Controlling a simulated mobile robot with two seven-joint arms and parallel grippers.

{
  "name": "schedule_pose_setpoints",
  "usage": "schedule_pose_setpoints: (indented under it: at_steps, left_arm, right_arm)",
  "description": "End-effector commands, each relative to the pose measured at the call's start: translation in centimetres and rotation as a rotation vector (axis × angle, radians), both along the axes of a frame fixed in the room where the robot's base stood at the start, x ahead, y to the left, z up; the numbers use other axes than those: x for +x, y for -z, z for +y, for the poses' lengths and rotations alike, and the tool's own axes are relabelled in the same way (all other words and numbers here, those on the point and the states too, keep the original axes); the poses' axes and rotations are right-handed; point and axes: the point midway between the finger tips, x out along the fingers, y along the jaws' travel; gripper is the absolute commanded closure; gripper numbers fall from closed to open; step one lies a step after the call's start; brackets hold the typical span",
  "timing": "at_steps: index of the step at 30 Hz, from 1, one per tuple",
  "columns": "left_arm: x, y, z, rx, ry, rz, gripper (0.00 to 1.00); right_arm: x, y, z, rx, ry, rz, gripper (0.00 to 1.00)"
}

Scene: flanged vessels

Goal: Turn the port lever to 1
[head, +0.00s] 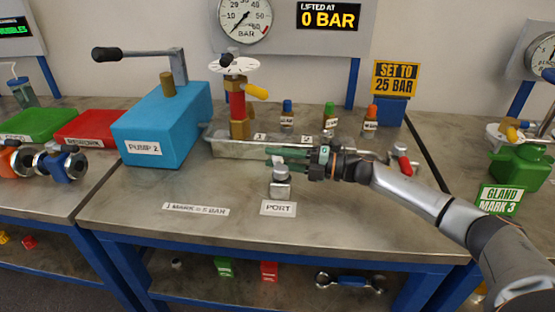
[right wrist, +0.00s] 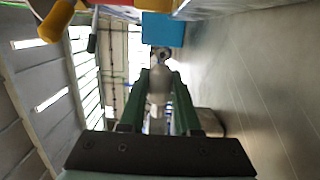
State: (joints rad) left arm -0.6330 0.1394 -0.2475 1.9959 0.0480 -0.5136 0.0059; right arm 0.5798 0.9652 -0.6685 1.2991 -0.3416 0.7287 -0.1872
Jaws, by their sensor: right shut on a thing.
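The port lever stands on a small silver block (head: 280,186) just behind the white PORT label (head: 278,208). My right gripper (head: 275,155) comes in from the right above the block, with its green fingers pointing left. In the right wrist view the two green fingers (right wrist: 160,95) are shut on the grey rounded port lever (right wrist: 159,82). In the head view the fingers mostly hide the lever, so I cannot read its setting. My left gripper is not in view.
A metal tray (head: 225,150) with a red and brass valve (head: 237,105) is behind my gripper. The blue pump (head: 165,122) is at left. Several small bottles stand behind. The gauge (head: 244,18) and a 0 BAR display (head: 328,16) are above.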

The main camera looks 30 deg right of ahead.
Motion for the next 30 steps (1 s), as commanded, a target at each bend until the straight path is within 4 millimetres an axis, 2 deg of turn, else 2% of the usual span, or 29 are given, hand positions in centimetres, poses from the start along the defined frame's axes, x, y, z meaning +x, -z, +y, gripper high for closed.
schedule_pose_setpoints:
  at_steps: [7, 8, 16, 25, 30]
  left_arm:
    - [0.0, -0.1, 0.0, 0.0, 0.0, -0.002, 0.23]
    - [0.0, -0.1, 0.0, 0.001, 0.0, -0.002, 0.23]
    - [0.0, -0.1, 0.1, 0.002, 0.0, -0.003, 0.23]
    - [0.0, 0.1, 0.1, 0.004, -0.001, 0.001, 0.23]
    - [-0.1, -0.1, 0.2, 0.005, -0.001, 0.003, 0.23]
  right_arm:
    - [0.0, 0.0, 0.0, 0.001, 0.001, -0.001, 1.0]
    - [0.0, 0.0, 0.0, 0.001, 0.001, -0.001, 0.68]
    - [0.0, 0.0, 0.0, 0.001, 0.001, -0.001, 0.39]
    - [0.0, -0.3, 0.0, 0.0, 0.001, -0.001, 0.39]
    - [0.0, -2.6, 0.0, -0.001, 0.0, -0.006, 0.39]
